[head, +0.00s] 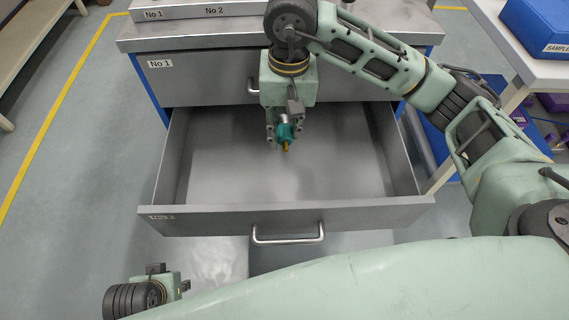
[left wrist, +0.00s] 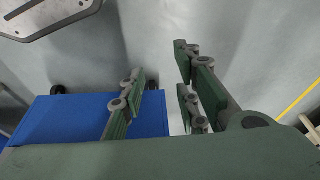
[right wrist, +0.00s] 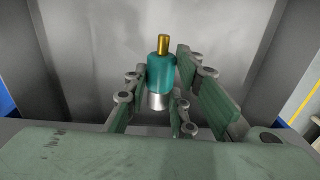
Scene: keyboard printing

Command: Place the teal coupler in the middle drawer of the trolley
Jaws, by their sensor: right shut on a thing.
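The teal coupler (head: 286,133) has a teal body with a brass tip and a silver collar. My right gripper (head: 278,138) is shut on it and holds it above the open drawer (head: 290,219) of the trolley. In the right wrist view the coupler (right wrist: 161,75) sits between the fingers with its brass tip pointing away, over the bare grey drawer floor. The drawer is pulled out and looks empty. My left gripper (left wrist: 158,95) is open and empty in the left wrist view; in the head view it shows at the bottom left.
The closed top drawer (head: 200,80) is labelled No 1. A grey tray (head: 190,10) marked No 1 and No 2 lies on the trolley top. A white table with a blue box (head: 540,25) stands at right. Open floor lies at left.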

